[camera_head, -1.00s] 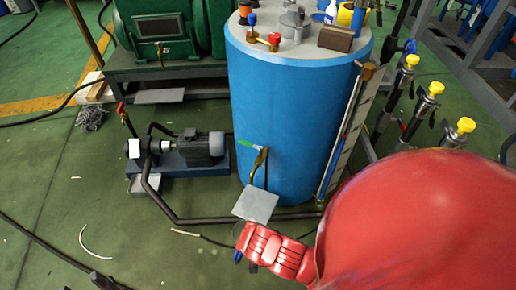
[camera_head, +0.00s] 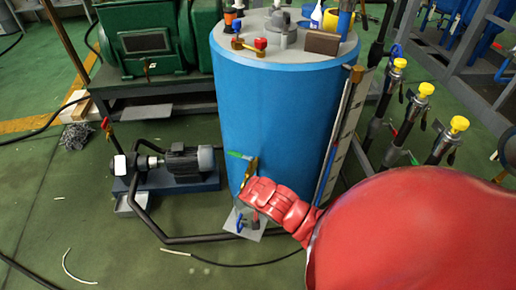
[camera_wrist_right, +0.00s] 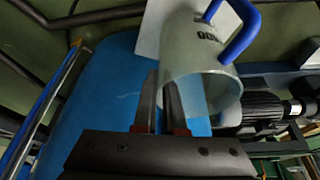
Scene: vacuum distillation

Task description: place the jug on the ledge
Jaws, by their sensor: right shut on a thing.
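The jug (camera_wrist_right: 195,55) is a translucent grey cup with a blue handle and dark markings. In the right wrist view its open mouth faces my right gripper (camera_wrist_right: 162,80), whose two fingers are shut on its rim. In the head view the blue handle of the jug (camera_head: 239,222) shows just below my red right wrist, which hides most of the jug and the fingers. The ledge (camera_head: 252,235) is a small grey plate at the foot of the blue tank, under the tap. The jug overlaps the ledge; I cannot tell whether they touch. My left gripper is out of view.
The blue tank (camera_head: 270,120) stands right behind the ledge, with a brass tap with a green lever (camera_head: 245,160) close above my wrist. A pump (camera_head: 185,163) and dark pipes lie to the left. Yellow-capped valves (camera_head: 424,92) stand at right. Open green floor lies front left.

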